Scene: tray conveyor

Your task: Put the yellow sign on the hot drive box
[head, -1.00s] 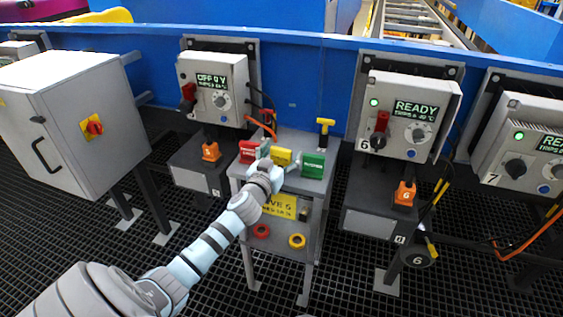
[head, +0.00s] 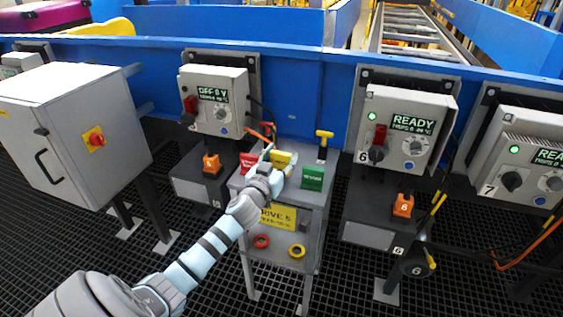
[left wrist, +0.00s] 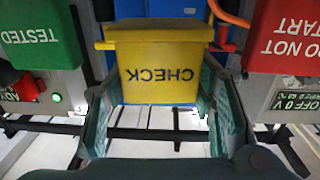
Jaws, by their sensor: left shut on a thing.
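The yellow sign (head: 281,157), lettered CHECK, shows upside down between the fingers in the left wrist view (left wrist: 158,68). My left gripper (head: 277,160) is shut on it, at the top of the grey stand (head: 308,200). I cannot tell whether the sign still touches the stand. Three drive boxes hang on the blue beam: the left one (head: 237,87) reads OFF 0 V, the middle one (head: 388,100) and right one (head: 527,135) show READY with green lights. Their temperature lines are too small to read surely. My right gripper is not in view.
A red sign (head: 249,162) and a green sign (head: 313,177) flank the yellow one on the stand. A grey cabinet (head: 60,120) is at left. Cables hang by the left drive box and right of the middle one.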

